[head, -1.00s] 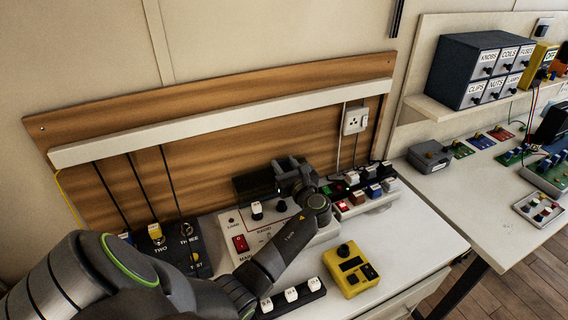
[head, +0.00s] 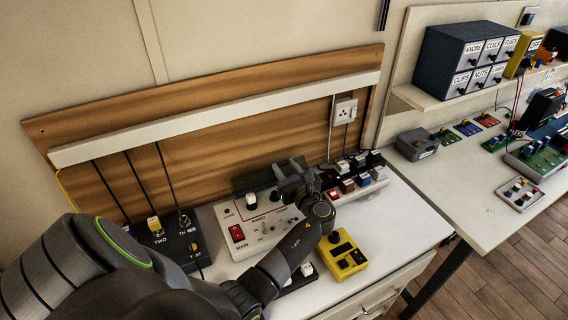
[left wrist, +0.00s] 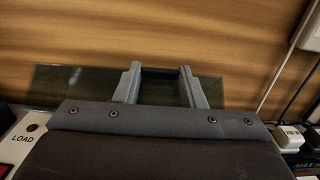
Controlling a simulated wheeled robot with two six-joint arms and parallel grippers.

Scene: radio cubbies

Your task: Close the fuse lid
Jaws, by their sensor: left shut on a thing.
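The fuse lid is a dark, see-through panel (head: 247,183) standing up at the back edge of the white radio panel (head: 237,249), in front of the wooden backboard. My left gripper (head: 290,169) is at the lid's right part and is shut on it. In the left wrist view the lid (left wrist: 60,84) spreads out on both sides of the gripper's two fingers (left wrist: 158,74). The gripper body hides the lid's lower part and the fuse area below it. My right gripper is not in view.
A black switch box (head: 170,247) stands to the left. A socket (head: 346,110) is on the backboard. Bare bench top (head: 400,222) shows at the right.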

